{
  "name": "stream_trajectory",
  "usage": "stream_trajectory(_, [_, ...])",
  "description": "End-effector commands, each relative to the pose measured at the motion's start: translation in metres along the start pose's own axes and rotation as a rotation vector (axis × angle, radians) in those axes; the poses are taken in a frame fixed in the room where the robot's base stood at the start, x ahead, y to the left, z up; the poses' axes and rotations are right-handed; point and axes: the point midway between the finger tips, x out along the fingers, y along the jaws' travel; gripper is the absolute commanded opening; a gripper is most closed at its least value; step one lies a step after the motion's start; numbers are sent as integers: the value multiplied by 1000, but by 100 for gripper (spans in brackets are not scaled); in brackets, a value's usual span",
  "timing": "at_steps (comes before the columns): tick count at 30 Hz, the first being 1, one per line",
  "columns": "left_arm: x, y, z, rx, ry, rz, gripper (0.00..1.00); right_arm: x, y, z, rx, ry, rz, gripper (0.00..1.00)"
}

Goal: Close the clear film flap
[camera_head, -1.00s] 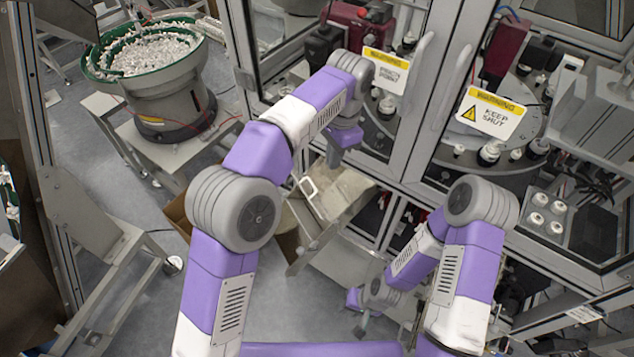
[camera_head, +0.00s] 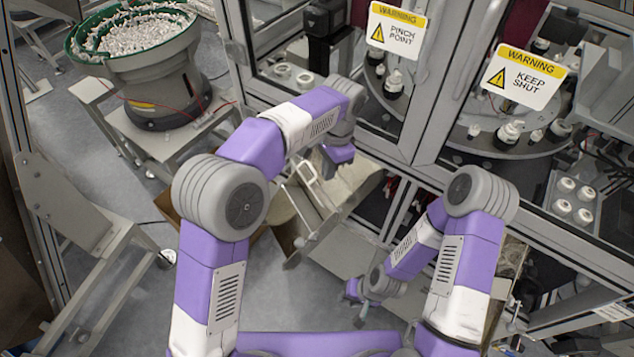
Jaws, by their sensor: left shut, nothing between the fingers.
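The cabinet front has clear panels in grey frames. One carries a yellow and white "PINCH POINT" label (camera_head: 397,27), the other a "KEEP SHUT" label (camera_head: 524,77). I cannot tell which clear sheet is the film flap, nor whether it is open. My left gripper (camera_head: 328,168) is shut and empty, below the left panel and above the tan chute (camera_head: 345,190); its fingertips are small and partly hidden. My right gripper (camera_head: 357,304) hangs low in front of the cabinet base, apart from the panels; its fingers are too small to read.
A green-rimmed bowl feeder (camera_head: 135,40) full of white caps stands on a grey stand (camera_head: 165,150) at the upper left. A cardboard box (camera_head: 170,210) sits beside the chute. White caps (camera_head: 573,200) show inside the cabinet at right. Grey floor (camera_head: 285,300) is clear between my arms.

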Motion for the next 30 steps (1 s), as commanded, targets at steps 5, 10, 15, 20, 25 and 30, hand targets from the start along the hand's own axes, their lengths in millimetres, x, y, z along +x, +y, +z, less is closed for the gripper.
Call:
stream_trajectory(5, [17,0,17,-1,0,0,0,5,2,0,0,0,0,31])
stream_trajectory(10, [26,0,26,-1,1,-1,0,7,2,0,0,0,0,31])
stream_trajectory(15, [28,0,30,0,1,-1,0,7,3,0,0,0,0,31])
stream_trajectory(20, [28,0,30,0,1,-1,0,7,2,0,0,0,0,31])
stream_trajectory(25, [28,0,29,1,2,-1,0,7,3,0,0,0,0,31])
stream_trajectory(30, [30,4,26,16,29,-2,0,12,5,0,0,0,0,31])
